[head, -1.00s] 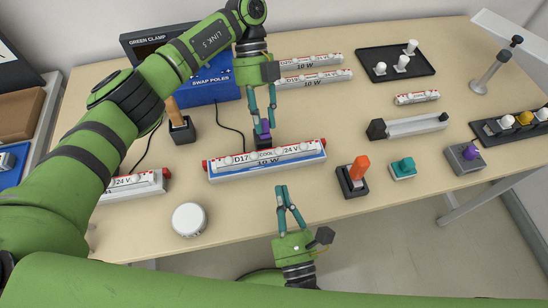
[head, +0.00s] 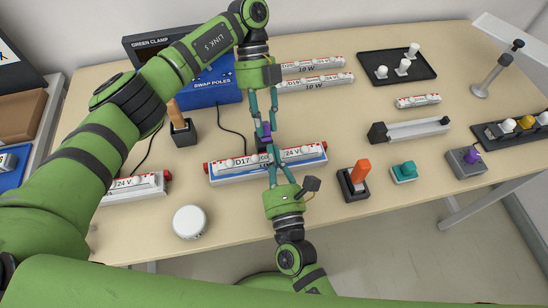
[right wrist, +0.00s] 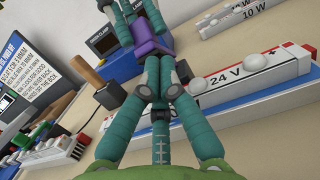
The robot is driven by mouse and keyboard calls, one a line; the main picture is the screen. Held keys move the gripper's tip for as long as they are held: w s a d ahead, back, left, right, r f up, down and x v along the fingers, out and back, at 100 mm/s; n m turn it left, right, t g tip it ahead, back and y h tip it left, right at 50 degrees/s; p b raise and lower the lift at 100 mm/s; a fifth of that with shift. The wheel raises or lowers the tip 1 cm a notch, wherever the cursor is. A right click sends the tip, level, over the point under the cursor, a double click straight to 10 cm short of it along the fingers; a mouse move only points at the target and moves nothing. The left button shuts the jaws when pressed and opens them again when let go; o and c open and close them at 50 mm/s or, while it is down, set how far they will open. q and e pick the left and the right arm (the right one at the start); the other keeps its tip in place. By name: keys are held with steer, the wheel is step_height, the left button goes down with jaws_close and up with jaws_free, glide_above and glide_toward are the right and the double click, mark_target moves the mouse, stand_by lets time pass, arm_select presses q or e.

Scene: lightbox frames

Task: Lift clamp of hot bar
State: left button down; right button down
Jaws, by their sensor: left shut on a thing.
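The long white bar (head: 225,166) with red ends, marked D17 and 24 V, lies on a blue-edged base at the table's middle. The purple clamp (head: 266,139) is at the bar's middle, by its far edge. My left gripper (head: 266,128) reaches down from behind and is shut on the clamp. My right gripper (head: 276,166) comes from the front, with its fingers over the bar's middle. In the right wrist view its fingers (right wrist: 162,75) are close together in front of the purple clamp (right wrist: 152,40). Whether they grip anything is unclear.
A blue SWAP POLES box (head: 213,86) stands behind the left arm. An orange-handled switch (head: 355,178), a teal button (head: 404,170) and a purple-knobbed block (head: 467,160) stand right. A white round puck (head: 189,222) sits in front.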

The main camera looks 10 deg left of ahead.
arm_select(q)
steer(key=shift+d, duration=0.15)
arm_select(e)
steer(key=shift+w+a+r, duration=0.1)
steer(key=shift+w+r, duration=0.25)
steer(key=shift+r, duration=0.45)
arm_select(q)
steer(key=c, duration=1.1)
jaws_free()
steer(key=shift+w+f, duration=0.1)
arm_select(e)
steer(key=shift+w+f, duration=0.1)
steer(key=shift+f, duration=0.05)
